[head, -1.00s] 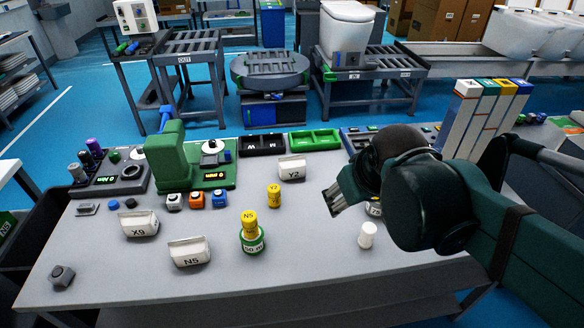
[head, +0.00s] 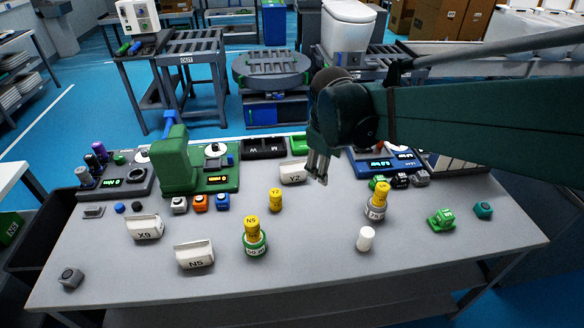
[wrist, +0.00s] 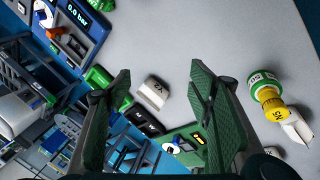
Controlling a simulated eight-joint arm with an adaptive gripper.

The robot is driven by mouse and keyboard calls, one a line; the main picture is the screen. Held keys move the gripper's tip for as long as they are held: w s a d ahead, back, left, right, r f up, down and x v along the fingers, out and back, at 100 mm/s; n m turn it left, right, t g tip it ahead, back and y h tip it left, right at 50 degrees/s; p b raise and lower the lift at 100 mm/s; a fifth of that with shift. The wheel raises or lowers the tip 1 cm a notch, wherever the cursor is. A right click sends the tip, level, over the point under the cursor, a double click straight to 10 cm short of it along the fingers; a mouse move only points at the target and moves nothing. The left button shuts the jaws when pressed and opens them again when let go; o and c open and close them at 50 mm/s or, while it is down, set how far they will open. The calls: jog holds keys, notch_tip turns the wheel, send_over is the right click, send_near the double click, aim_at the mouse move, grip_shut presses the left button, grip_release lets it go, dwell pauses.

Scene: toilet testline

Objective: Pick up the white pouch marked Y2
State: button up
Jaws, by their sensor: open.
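The white pouch marked Y2 (head: 290,172) stands on the grey table toward its back edge, in front of the black and green bins. In the head view my gripper (head: 318,172) is just right of the pouch, pointing down and apart from it; its arm comes in from the right. In the wrist view the pouch (wrist: 152,93) shows between the two green-padded fingers of my gripper (wrist: 160,85), farther off than the fingertips. The gripper is open and empty.
A yellow Y2 cylinder (head: 275,199) stands in front of the pouch. White pouches X9 (head: 145,228) and N5 (head: 194,254) lie at the front left. A green device (head: 180,165) stands left of the pouch, a blue one (head: 380,163) right. The table's front middle has free room.

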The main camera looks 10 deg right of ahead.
jog(key=w+a+f+n+g+h+p, duration=0.1)
jog(key=w+a+f+n+p, duration=0.15)
jog(key=w, duration=0.35)
jog(key=w+a+f+n+g+p, duration=0.1)
jog(key=w+a+f+n, duration=0.15)
jog(key=w, duration=0.45)
jog(key=n+g+h+p, duration=0.1)
jog(key=n+h+p, duration=0.15)
jog(key=n, duration=0.25)
send_over(291, 167)
jog(key=a, duration=0.2)
jog(key=shift+y, duration=0.25)
jog(key=f, duration=0.5)
jog(key=f+p, duration=0.1)
jog(key=f, duration=0.1)
jog(key=shift+s+d+f, duration=0.2)
jog(key=shift+s+f, duration=0.15)
jog(key=shift+f, duration=0.05)
jog(key=shift+w+a+f, duration=0.2)
jog(key=shift+a+f, duration=0.05)
jog(key=shift+f, duration=0.25)
jog(key=shift+x, duration=1.3)
jog(key=shift+b+x, duration=0.6)
jog(key=shift+x, duration=2)
jog(key=shift+s, duration=0.1)
jog(key=shift+f+b, duration=0.3)
